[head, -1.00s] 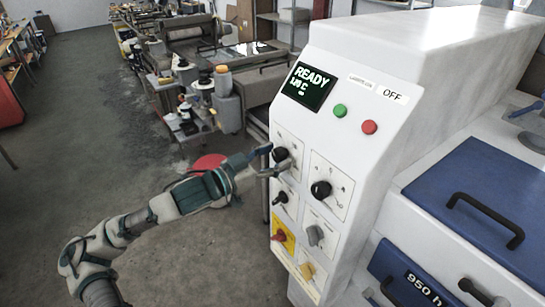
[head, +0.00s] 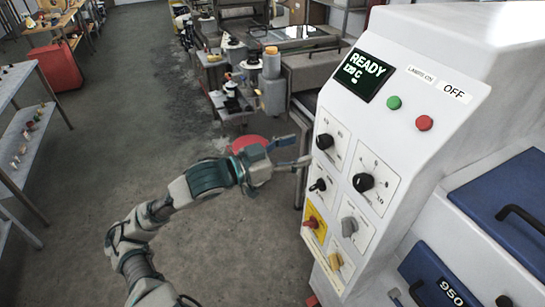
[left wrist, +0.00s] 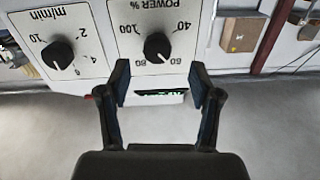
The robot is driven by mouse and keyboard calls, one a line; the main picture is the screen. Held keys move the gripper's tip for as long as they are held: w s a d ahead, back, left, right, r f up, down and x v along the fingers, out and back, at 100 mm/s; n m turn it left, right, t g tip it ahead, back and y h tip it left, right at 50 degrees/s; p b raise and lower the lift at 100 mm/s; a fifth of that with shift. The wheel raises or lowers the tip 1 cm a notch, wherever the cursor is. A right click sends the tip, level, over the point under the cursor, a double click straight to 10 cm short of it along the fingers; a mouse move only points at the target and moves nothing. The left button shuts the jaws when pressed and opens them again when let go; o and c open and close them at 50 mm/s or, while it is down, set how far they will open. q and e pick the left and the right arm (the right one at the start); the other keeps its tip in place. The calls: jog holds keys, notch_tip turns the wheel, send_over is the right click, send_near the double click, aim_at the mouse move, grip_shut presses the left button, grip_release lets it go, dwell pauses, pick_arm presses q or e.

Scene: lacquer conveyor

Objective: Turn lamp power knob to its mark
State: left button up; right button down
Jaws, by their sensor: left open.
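The lamp power knob (head: 324,141) is a round black knob at the upper left of the white control panel's dials. In the left wrist view, which is upside down, the black knob (left wrist: 157,47) sits on a "POWER %" dial with numbers 40 to 100. My right gripper is not in view.
A larger black m/min knob (head: 363,181) is right of the power knob. Below are a small black switch (head: 318,185), a grey knob (head: 349,226), a red knob on a yellow plate (head: 312,222) and a yellow knob (head: 335,261). Open floor lies left.

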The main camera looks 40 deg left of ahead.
pick_arm(q)
jog(key=v, duration=0.5)
jog(key=shift+s+a+f, duration=0.1)
jog(key=shift+s+a, duration=0.1)
jog(key=shift+s, duration=0.05)
